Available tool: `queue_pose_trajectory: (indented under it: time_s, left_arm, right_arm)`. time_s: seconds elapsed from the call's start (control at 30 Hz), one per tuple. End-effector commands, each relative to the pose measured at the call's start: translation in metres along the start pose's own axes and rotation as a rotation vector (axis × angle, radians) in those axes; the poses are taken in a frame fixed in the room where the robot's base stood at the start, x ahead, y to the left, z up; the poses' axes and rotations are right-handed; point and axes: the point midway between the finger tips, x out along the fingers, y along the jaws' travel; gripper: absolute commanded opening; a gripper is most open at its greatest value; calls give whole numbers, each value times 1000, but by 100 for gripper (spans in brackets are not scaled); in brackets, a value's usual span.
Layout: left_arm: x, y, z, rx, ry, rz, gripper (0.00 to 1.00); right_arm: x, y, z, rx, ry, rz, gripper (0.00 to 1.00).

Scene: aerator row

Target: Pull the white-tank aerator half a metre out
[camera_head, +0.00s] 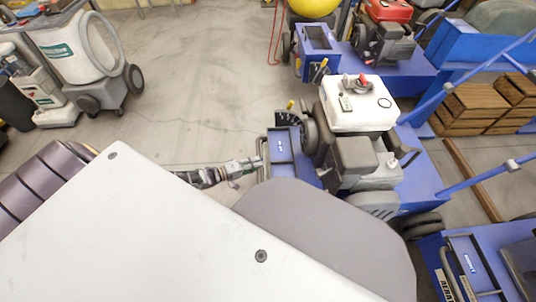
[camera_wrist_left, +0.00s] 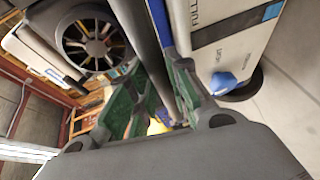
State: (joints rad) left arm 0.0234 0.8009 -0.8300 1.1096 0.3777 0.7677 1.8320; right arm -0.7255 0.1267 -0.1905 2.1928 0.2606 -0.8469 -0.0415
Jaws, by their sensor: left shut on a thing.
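The white-tank aerator (camera_head: 352,103) stands right of centre in the head view, with a blue frame, a grey engine and a white fuel tank with a red cap. A bar handle (camera_head: 263,150) sits at its blue front end. My left gripper (camera_head: 254,166) reaches this handle from the left and is shut on it. In the left wrist view, the green-padded fingers (camera_wrist_left: 155,105) are around a grey bar (camera_wrist_left: 138,35). The exact contact is partly hidden by the fingers. My right gripper is not in view.
A red-tank aerator (camera_head: 385,30) stands behind, and another blue machine (camera_head: 480,265) stands at the lower right, close by. Wooden crates (camera_head: 475,105) lie at the right. A grey cleaning machine (camera_head: 80,50) stands at the far left. The floor between is clear.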

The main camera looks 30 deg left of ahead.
Motion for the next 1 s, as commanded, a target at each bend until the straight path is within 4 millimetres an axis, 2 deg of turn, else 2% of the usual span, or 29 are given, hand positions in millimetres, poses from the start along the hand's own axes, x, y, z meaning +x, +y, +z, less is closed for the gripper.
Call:
queue_pose_trajectory:
  time_s: [0.03,0.1,0.3,0.47,0.77,0.8,0.87,1.0]
  left_arm:
    - [-20,-12,-14,6,15,-30,0]
    - [-34,-14,-21,7,15,-29,0]
    - [-59,-18,-32,6,15,-25,0]
    - [-64,-19,-34,5,14,-21,0]
    - [-61,-17,-31,3,10,-15,0]
    - [-61,-17,-31,3,9,-15,23]
    - [-61,-17,-30,3,8,-14,28]
    - [-61,-16,-30,4,7,-13,28]
  right_arm:
    - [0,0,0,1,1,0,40]
    - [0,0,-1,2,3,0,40]
    - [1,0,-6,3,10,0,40]
    - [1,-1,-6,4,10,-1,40]
    - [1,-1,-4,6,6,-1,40]
    - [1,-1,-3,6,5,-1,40]
    - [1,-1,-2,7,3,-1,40]
    - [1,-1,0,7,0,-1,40]
